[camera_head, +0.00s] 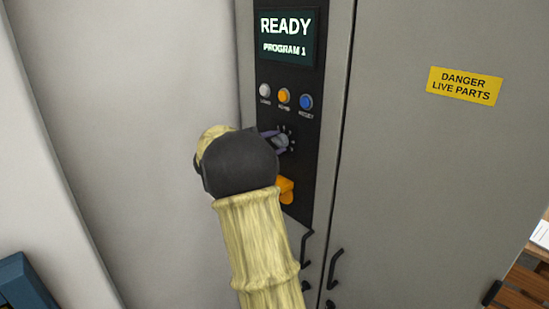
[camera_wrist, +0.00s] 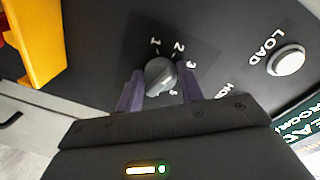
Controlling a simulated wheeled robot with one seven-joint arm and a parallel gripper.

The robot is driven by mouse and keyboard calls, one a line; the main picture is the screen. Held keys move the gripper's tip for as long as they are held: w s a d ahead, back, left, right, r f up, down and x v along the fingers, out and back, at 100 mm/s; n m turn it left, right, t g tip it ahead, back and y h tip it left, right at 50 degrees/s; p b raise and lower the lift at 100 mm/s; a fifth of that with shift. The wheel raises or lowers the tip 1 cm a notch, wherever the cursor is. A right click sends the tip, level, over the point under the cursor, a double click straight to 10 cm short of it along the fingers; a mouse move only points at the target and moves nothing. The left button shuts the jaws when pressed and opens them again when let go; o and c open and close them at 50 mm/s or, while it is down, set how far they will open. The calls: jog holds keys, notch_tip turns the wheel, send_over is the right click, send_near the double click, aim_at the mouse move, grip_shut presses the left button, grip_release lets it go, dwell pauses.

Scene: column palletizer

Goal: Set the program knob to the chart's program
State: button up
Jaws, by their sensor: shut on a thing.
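The program knob (camera_head: 281,142) is a small grey dial on the black panel, partly hidden by my gripper in the head view. In the wrist view the knob (camera_wrist: 160,76) sits between my purple fingers, with printed marks 1, 2 and 3 around its upper side. I cannot clearly tell where its pointer lies. My gripper (camera_head: 271,141) is shut on the knob, with one finger on each side in the wrist view (camera_wrist: 159,80). The display (camera_head: 286,37) reads READY, PROGRAM 1. No readable program chart shows.
White, orange and blue buttons (camera_head: 284,96) sit above the knob. An orange handle (camera_head: 286,190) juts out just below it, close to my gripper. Black door handles (camera_head: 334,268) are lower down. The cabinet door (camera_head: 425,170) bears a yellow danger sign (camera_head: 464,86).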

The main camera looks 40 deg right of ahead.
jog(key=m+t+b, duration=0.1)
jog(key=m+b, duration=0.7)
jog(key=b, duration=0.3)
jog(key=m+b, duration=0.9)
jog(key=b, duration=0.1)
jog(key=shift+s+f+t+b, duration=0.2)
jog(key=shift+t+b, duration=0.2)
jog(key=m+b, duration=0.4)
jog(key=shift+m, duration=0.3)
jog(key=m+b, duration=0.3)
jog(key=shift+s, duration=0.1)
jog(key=shift+m+h+b, duration=0.3)
jog(key=shift+m+b, duration=0.8)
jog(key=shift+m, duration=0.7)
jog(key=shift+r, duration=0.1)
